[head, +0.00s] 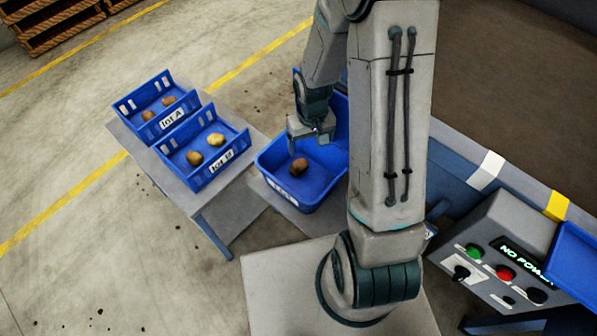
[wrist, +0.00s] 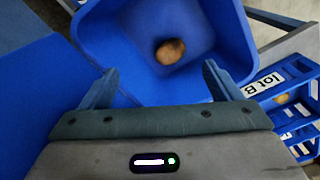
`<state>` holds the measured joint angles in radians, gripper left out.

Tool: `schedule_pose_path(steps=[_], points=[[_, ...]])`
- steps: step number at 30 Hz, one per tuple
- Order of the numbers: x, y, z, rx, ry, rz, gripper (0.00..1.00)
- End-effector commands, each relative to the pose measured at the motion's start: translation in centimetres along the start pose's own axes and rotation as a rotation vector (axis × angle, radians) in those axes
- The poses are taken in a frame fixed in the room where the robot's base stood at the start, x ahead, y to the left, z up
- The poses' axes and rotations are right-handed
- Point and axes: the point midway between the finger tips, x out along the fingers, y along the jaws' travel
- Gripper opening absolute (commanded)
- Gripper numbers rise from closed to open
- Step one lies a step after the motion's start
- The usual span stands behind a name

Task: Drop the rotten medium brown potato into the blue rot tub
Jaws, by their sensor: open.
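The blue rot tub (head: 318,186) stands on a grey surface near the middle of the head view. A brown potato (head: 299,166) shows in the tub's area, below my gripper (head: 301,140). In the wrist view the potato (wrist: 170,52) lies on the floor of the tub (wrist: 120,45), apart from the fingers. My gripper (wrist: 159,88) is open and empty over the near rim of the tub, its two fingers spread wide. Dark marks on the potato are too small to tell clearly.
Left of the tub, a table (head: 222,185) bears the blue lot A crate (head: 127,104) and lot B crate (head: 236,160), each holding potatoes. At right stands a control box (head: 487,236) reading "NO POWER". Part of another blue container (head: 578,262) shows at the right edge.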

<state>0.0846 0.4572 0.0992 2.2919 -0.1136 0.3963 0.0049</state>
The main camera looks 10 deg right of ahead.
Motion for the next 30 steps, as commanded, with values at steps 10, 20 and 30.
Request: schedule_pose_path(steps=[10, 20, 30], points=[[-6.3, 0.0, -0.1, 0.0, 0.005, 0.001, 0.85], [-8.8, 0.0, 0.0, 0.0, 0.0, 0.0, 0.85], [-8.8, 0.0, 0.0, 0.0, 0.0, 0.0, 0.85]])
